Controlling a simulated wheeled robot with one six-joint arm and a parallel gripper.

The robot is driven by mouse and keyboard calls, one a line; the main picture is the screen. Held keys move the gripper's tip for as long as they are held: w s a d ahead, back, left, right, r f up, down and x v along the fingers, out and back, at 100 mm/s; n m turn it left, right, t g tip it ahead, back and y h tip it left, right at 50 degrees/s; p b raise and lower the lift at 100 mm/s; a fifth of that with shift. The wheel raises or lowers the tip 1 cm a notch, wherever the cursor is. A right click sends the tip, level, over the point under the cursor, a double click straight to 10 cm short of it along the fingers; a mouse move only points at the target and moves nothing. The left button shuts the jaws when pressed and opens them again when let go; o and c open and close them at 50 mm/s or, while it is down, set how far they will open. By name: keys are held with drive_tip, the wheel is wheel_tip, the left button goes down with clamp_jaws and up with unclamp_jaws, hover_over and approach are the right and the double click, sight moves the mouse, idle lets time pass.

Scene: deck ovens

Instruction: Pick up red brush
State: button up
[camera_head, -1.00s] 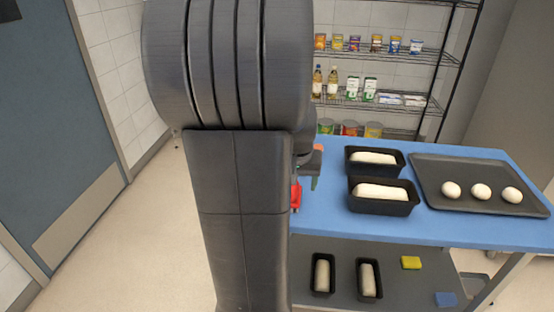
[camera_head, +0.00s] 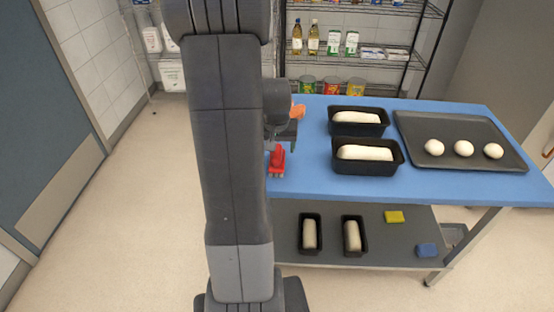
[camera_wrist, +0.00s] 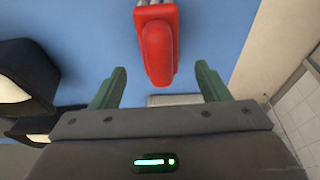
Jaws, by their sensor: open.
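The red brush (camera_head: 277,160) lies on the blue tabletop near its left edge, just beside my arm in the head view. In the wrist view the red brush (camera_wrist: 158,45) shows a rounded red handle pointing toward my gripper, with pale bristles at the top edge of the picture. My gripper (camera_wrist: 160,73) is open. Its two green fingers stand apart, with the handle end ahead of and between them in the picture. I cannot tell the height gap. In the head view my arm hides much of the gripper.
Two black loaf tins (camera_head: 367,154) with dough and a dark tray (camera_head: 460,130) with dough balls stand right on the table (camera_head: 430,185). A small orange item (camera_head: 297,111) shows beside my arm. The lower shelf (camera_head: 380,240) holds tins and sponges. Floor at left is clear.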

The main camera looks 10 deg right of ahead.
sight(277, 151)
drive_tip(key=x, duration=0.3)
drive_tip(key=shift+s+f, duration=0.3)
drive_tip(key=shift+w+f, duration=0.2)
drive_tip(key=shift+f, duration=0.5)
drive_tip(key=c, duration=1.2)
drive_tip(key=shift+r, duration=5.05)
drive_tip(key=o, duration=0.5)
drive_tip(key=shift+c, duration=1.3)
